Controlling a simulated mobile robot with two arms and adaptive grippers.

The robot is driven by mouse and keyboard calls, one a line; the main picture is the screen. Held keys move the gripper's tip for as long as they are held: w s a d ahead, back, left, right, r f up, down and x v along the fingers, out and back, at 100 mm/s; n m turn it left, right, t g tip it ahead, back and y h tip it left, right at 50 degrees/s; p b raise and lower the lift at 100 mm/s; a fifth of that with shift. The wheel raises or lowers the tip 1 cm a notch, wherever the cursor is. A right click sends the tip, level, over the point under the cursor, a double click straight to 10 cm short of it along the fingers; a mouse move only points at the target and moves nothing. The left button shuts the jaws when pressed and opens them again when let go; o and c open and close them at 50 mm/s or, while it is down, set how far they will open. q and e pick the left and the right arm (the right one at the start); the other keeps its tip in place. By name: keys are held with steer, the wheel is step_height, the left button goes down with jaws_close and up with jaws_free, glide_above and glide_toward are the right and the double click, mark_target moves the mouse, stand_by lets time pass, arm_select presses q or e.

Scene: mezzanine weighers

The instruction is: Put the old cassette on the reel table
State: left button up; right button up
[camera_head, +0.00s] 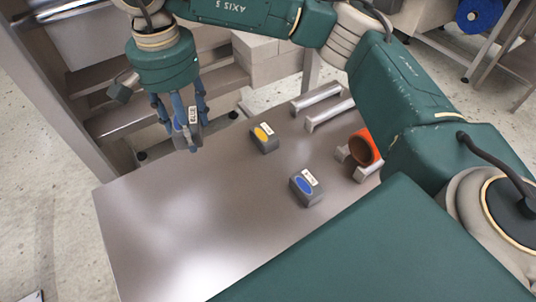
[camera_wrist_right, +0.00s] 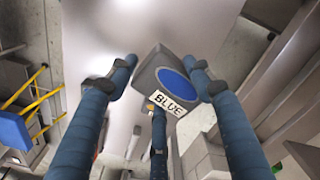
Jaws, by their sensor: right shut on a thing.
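My right gripper (camera_head: 184,138) reaches across from the right and hangs near the far left edge of the grey table (camera_head: 165,215). It is shut on a grey cassette (camera_head: 194,128) with a white label. In the right wrist view the gripper (camera_wrist_right: 163,78) holds this cassette (camera_wrist_right: 146,82) between its blue fingers; it has a blue oval and a label reading BLUE. Two similar cassettes lie on the table, one with a yellow oval (camera_head: 264,138) and one with a blue oval (camera_head: 305,188). The pictures do not show which is old. My left gripper is not in view.
An orange ring-shaped reel (camera_head: 364,148) rests by silver bars (camera_head: 328,113) on the table's right side. Grey blocks (camera_head: 268,58) stand behind on a shelf. A blue reel (camera_head: 478,14) shows at the top right. The table's left and front are clear.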

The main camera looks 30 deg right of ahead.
steer(key=n, duration=0.2)
steer(key=shift+d+n, duration=0.1)
steer(key=shift+n, duration=0.3)
steer(key=shift+s+r+n+b, duration=0.15)
steer(key=shift+n+b, duration=0.2)
steer(key=shift+n, duration=0.45)
steer(key=p, duration=0.6)
glide_toward(210, 189)
step_height(210, 189, down, 5)
steer(key=shift+f, duration=0.2)
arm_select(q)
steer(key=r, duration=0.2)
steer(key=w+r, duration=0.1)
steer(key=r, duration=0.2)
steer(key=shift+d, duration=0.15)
arm_select(e)
steer(key=shift+f, duration=0.1)
steer(key=shift+f, duration=0.15)
steer(key=o, duration=1.5)
steer(key=shift+c, duration=0.2)
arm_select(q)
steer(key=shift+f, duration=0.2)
